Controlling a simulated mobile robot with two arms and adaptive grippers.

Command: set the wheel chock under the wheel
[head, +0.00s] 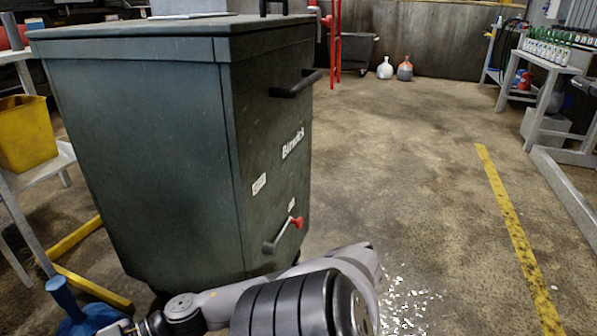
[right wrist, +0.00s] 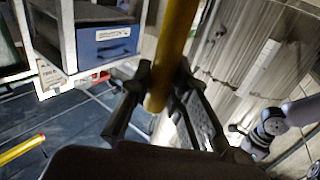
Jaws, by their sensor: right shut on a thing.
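A large dark green wheeled bin (head: 150,150) stands at the left of the head view. Its underside is in shadow, and no wheel shows clearly. In the right wrist view a yellow bar (right wrist: 175,45) with a rounded end lies between the fingers of my right gripper (right wrist: 160,98), which is shut on it. I cannot tell whether this bar is part of the wheel chock. A blue object with an upright stub (head: 62,296) is at the lower left of the head view, beside the end of my arm. I cannot make out its whole shape. My left gripper is not identifiable.
Yellow floor rails (head: 92,287) lie left of the bin. A yellow tub (head: 25,133) rests on a grey stand. A red-knobbed lever (head: 295,222) juts from the bin's side. White bits litter the floor (head: 405,305). The floor towards the yellow line (head: 510,225) is open.

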